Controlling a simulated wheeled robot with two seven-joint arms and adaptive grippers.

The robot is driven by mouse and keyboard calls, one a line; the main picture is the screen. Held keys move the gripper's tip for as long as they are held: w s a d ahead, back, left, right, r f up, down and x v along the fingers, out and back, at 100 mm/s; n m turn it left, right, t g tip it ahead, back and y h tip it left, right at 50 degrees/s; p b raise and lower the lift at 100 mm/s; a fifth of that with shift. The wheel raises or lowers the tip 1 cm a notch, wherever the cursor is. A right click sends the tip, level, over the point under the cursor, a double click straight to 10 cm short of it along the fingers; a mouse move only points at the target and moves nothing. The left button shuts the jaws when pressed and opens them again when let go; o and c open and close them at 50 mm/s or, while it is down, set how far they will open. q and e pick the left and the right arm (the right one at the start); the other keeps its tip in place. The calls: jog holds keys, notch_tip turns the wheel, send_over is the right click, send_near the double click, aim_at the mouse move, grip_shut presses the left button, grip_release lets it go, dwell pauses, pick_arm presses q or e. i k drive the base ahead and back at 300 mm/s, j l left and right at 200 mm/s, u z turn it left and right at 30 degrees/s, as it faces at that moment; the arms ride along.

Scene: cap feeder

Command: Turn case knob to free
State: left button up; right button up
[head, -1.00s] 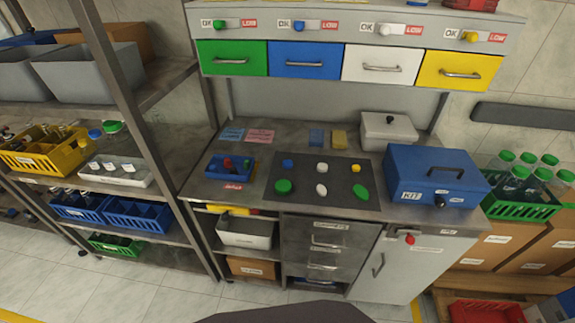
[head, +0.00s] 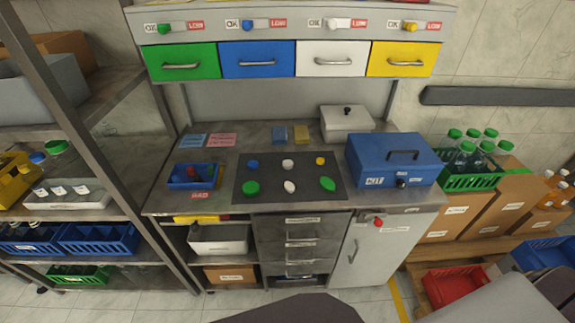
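A blue case (head: 392,160) marked KIT stands on the right end of the workbench, with its lid shut and a dark handle on top. A small dark knob (head: 402,184) sits low on the right part of its front face, with small labels beside it. The knob's setting and the label text are too small to read. Neither of my grippers is in view, and nothing touches the case or its knob.
The bench (head: 165,203) holds a dark mat (head: 270,190) with several coloured caps, a blue tray (head: 198,183) and a white lidded box (head: 346,128). Coloured drawers hang above. A green crate of bottles (head: 470,180) stands right of the case. Bench space before the case is narrow.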

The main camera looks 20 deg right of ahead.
aim_at(401, 184)
jog(key=z, duration=1.45)
jog(key=i+j, duration=0.1)
jog(key=l+u, duration=0.45)
jog(key=l, duration=0.55)
jog(key=k, duration=0.05)
